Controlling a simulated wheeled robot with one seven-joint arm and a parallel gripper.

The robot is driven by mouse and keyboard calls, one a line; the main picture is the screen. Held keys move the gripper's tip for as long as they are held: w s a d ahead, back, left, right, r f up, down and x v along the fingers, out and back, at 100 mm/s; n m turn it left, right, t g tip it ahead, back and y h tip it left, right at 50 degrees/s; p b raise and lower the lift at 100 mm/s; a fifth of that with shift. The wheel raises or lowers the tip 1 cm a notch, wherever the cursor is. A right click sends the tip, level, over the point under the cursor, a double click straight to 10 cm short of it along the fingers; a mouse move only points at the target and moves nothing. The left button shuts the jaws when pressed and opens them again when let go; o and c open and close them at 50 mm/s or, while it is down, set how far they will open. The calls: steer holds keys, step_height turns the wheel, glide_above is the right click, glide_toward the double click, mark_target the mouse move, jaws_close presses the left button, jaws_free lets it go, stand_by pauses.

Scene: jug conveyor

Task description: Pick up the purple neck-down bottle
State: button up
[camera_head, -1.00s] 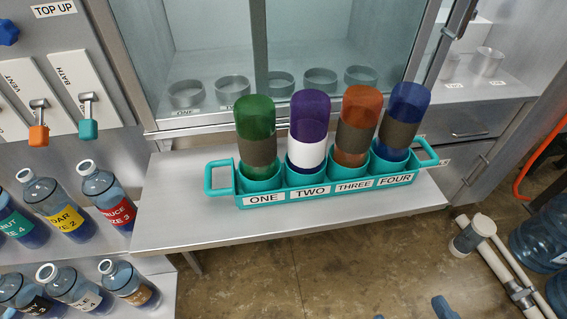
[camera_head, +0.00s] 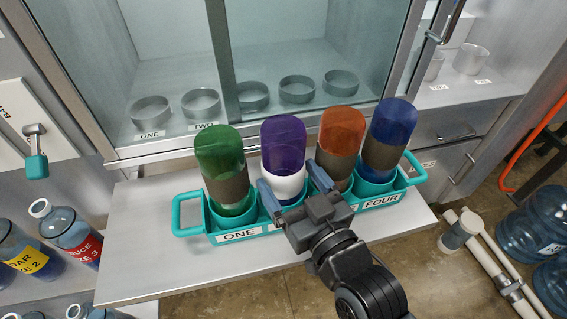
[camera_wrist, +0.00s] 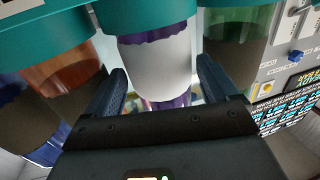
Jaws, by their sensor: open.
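The purple bottle (camera_head: 283,143) with a white band stands neck-down in the second cup of the teal carrier (camera_head: 190,216), between the green bottle (camera_head: 220,150) and the orange bottle (camera_head: 341,132). My gripper (camera_head: 294,183) is open in front of it, with one finger on each side of the white band as seen in the head view. In the wrist view the purple bottle's white band (camera_wrist: 160,65) lies between and just beyond the open fingers (camera_wrist: 162,90). Whether a finger touches it cannot be told. My gripper hides part of the carrier's front.
The blue bottle (camera_head: 390,128) stands in the carrier's far right cup. The neighbouring green and orange bottles stand close to my fingers. The carrier rests on a metal shelf (camera_head: 150,260) before a glass-fronted cabinet with several round rings (camera_head: 200,102).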

steer(key=x, duration=0.5)
steer(key=shift+r+p, duration=0.15)
steer(key=shift+p, duration=0.25)
steer(key=c, duration=0.7)
